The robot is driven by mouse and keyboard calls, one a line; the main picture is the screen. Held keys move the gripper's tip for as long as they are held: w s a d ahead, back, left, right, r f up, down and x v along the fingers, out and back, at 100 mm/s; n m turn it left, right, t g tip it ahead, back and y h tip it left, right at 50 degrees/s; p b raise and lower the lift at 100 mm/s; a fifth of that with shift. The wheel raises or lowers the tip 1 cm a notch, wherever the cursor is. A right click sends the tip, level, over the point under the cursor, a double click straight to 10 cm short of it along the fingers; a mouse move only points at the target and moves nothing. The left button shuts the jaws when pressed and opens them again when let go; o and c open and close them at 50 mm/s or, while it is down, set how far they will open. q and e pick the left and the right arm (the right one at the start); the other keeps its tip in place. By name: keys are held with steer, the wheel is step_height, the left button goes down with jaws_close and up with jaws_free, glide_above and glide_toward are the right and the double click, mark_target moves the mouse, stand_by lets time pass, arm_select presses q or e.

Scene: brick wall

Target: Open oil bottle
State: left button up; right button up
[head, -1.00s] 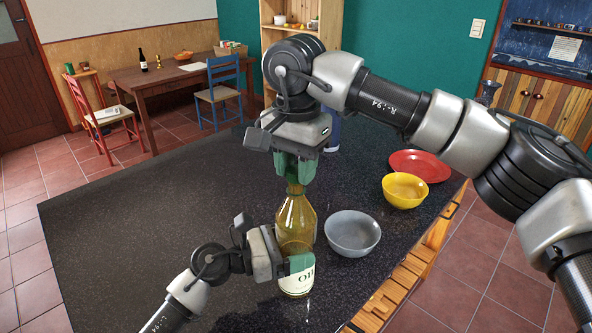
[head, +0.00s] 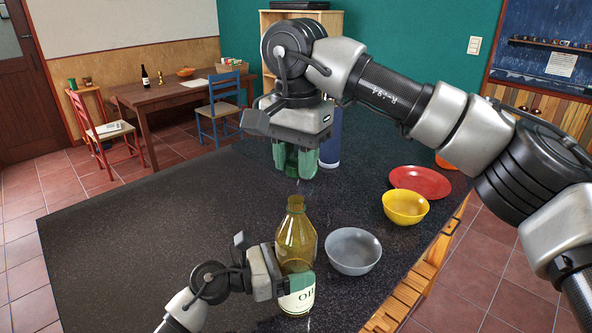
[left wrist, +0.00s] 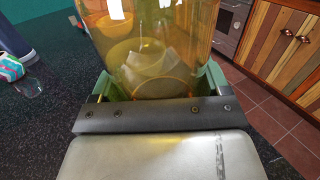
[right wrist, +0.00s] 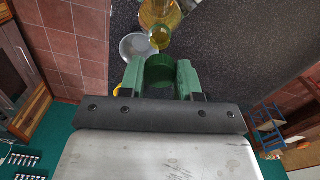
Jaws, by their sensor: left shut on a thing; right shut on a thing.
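The oil bottle (head: 296,243), yellow-green glass with a white label, stands upright on the dark counter. Its neck is open at the top. My left gripper (head: 296,282) is shut around the bottle's body; the glass fills the left wrist view (left wrist: 150,50) between the fingers. My right gripper (head: 295,160) is above and behind the bottle, apart from it. It is shut on the green cap (right wrist: 160,70), which shows between its fingers in the right wrist view. The bottle's open mouth (right wrist: 159,38) shows beyond the cap there.
A grey bowl (head: 353,251) stands just right of the bottle. A yellow bowl (head: 406,208) and a red plate (head: 420,182) are farther right, near the counter edge. A blue cylindrical object (head: 330,140) stands behind my right gripper. The counter's left side (head: 130,235) is clear.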

arm_select(q)
steer(key=o, duration=1.7)
